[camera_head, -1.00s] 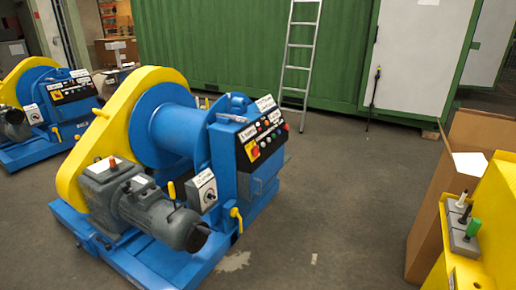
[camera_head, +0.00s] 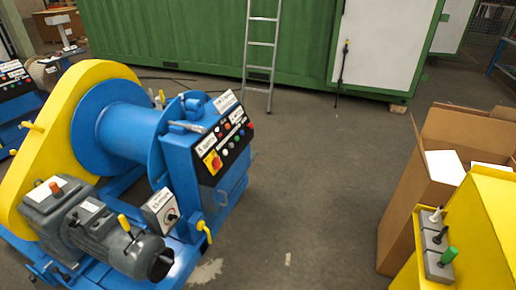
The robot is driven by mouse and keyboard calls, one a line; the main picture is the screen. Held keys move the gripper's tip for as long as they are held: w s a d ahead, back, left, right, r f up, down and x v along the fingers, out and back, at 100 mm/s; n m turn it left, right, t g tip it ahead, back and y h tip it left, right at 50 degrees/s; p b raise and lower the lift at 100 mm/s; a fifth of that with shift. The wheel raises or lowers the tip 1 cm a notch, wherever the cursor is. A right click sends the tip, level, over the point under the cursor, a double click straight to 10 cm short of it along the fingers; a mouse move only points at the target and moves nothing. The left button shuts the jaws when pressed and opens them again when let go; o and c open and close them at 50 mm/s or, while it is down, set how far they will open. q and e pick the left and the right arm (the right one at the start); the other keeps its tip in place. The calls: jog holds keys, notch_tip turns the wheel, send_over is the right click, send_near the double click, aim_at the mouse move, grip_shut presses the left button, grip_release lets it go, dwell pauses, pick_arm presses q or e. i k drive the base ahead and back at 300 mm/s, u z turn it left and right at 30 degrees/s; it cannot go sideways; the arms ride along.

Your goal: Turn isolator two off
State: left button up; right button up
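A blue and yellow winch (camera_head: 116,128) stands at the left. Its sloping black control panel (camera_head: 233,146) carries a red knob on a yellow plate (camera_head: 212,162), several buttons and white labels. A small grey-white box (camera_head: 160,209) with a dark rotary knob sits low on its front, beside the grey motor (camera_head: 118,240). The labels are too small to read, so I cannot tell which switch is isolator two or how either knob is set. Neither gripper is in view.
A second winch (camera_head: 15,85) shows partly at the left edge. An open cardboard box (camera_head: 400,215) and a yellow unit (camera_head: 485,225) with several levers stand at the right. A ladder (camera_head: 260,58) leans on the green container (camera_head: 170,40). The middle floor is clear.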

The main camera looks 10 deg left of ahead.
aim_at(215, 163)
jog(key=u, duration=0.3)
jog(key=i, duration=1.35)
jog(key=u, duration=1.2)
jog(key=i, duration=0.4)
jog(key=u, duration=0.35)
